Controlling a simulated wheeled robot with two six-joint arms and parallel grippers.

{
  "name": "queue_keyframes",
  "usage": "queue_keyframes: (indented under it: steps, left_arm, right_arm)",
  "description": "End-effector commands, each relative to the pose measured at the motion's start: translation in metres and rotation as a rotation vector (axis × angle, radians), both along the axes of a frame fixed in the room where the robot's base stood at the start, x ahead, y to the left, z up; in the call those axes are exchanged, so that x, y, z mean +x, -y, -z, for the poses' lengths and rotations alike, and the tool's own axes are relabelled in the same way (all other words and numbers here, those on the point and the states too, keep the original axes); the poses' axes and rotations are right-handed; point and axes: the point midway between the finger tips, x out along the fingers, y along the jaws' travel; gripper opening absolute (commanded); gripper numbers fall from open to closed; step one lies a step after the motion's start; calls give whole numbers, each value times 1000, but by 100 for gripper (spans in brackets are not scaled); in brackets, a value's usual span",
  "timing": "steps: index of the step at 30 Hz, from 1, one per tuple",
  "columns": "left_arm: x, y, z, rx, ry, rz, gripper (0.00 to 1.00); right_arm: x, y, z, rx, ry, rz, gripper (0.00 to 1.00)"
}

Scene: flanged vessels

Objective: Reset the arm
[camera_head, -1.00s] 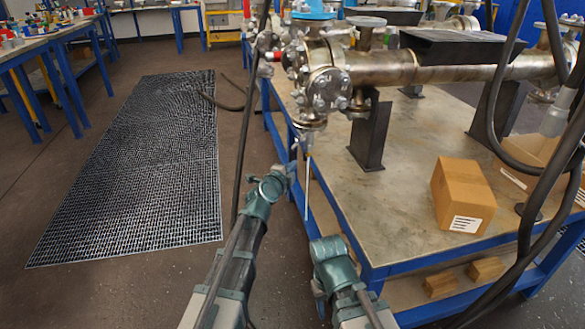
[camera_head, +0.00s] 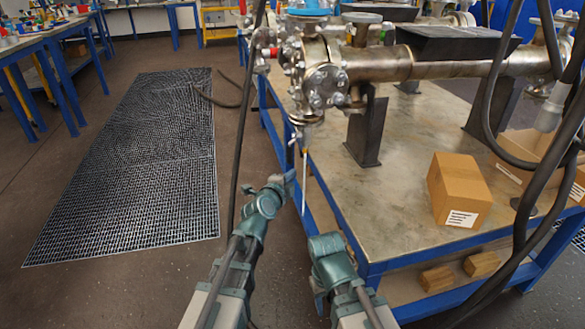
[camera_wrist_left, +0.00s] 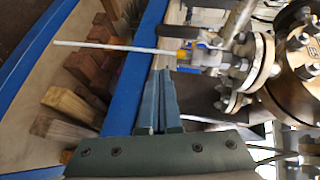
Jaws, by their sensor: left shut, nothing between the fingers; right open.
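My left gripper (camera_head: 288,182) is low in the middle of the head view, below the flanged vessel's end and left of a thin white rod. In the left wrist view its two fingers (camera_wrist_left: 159,98) are together with nothing between them. My right arm comes in at the bottom middle, and its gripper (camera_head: 319,292) points down beside the table's front leg. Its fingers are small and partly hidden, and it appears open. The metal flanged vessel (camera_head: 385,66) lies along the table. The white rod (camera_head: 304,185) hangs from its lower fitting and shows in the left wrist view (camera_wrist_left: 110,46).
The blue-framed table (camera_head: 400,205) carries a cardboard box (camera_head: 459,190) and black supports. Wooden blocks (camera_head: 482,264) lie on its lower shelf. Black hoses hang at the right and near the vessel's end. Open floor and a grate (camera_head: 135,165) lie to the left.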

Motion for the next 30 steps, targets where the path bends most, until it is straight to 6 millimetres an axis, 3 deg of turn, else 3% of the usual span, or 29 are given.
queue_keyframes:
  steps: [1, 3, 9, 20, 25, 30]
  left_arm:
    - [-18, -4, 0, 1, 0, -1, 0]
    - [-33, -9, 0, 0, -1, -1, 0]
    - [-62, -17, 0, 0, 0, 0, 0]
    - [-66, -18, 2, -12, -14, 3, 0]
    - [-76, -11, 26, -136, -175, 17, 0]
    - [-100, -10, 72, -339, -494, -52, 0]
  right_arm:
    - [0, 0, 0, 0, 0, 0, 50]
    - [0, 0, 0, 0, 0, 0, 50]
    - [0, 0, 0, 0, 0, 0, 50]
    - [0, 0, 0, 0, 0, 0, 50]
    - [0, 0, 0, 0, 0, 0, 50]
    - [0, 0, 0, 0, 0, 0, 50]
